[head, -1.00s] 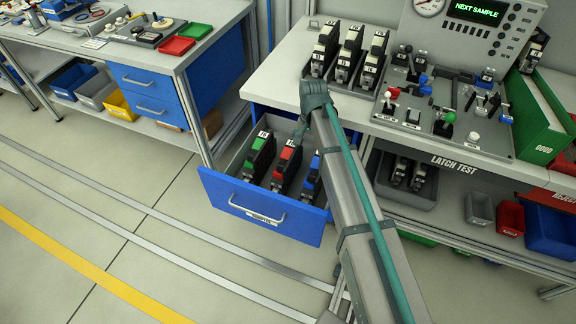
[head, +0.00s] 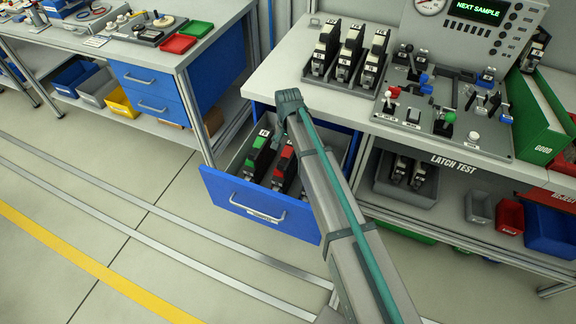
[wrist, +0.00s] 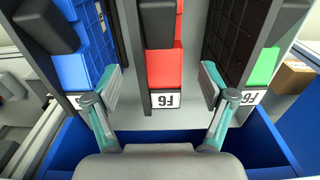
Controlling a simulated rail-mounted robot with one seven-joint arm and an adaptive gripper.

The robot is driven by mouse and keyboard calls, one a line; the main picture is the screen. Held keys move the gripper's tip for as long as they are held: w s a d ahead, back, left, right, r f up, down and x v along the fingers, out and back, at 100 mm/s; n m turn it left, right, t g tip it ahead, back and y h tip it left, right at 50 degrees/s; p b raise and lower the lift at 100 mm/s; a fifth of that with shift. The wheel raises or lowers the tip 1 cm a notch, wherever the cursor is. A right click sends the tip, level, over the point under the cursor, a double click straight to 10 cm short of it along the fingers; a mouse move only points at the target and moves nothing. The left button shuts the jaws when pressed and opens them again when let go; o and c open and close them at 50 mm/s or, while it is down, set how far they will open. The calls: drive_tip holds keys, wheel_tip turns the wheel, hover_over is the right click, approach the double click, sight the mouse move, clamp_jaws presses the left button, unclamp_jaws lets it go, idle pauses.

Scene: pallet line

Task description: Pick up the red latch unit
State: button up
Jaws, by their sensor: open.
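The red latch unit (head: 284,166) stands in the open blue drawer (head: 232,192), between other units. In the wrist view its red body (wrist: 164,68) with a white label lies in the middle, between my open fingers. My gripper (wrist: 161,84) has one finger on each side of it, not closed on it. In the head view my gripper (head: 281,122) is above the drawer, at the red unit's upper end, and my arm hides part of the drawer's right side.
A green unit (head: 258,148) stands left of the red one in the head view; it shows at right in the wrist view (wrist: 264,68). A blue unit (wrist: 72,72) is on the other side. Black units (head: 350,50) stand on the bench by the test panel (head: 470,148).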

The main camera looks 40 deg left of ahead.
sight(288, 154)
drive_tip(key=shift+f+p, duration=0.4)
drive_tip(key=shift+f, duration=1.55)
clamp_jaws()
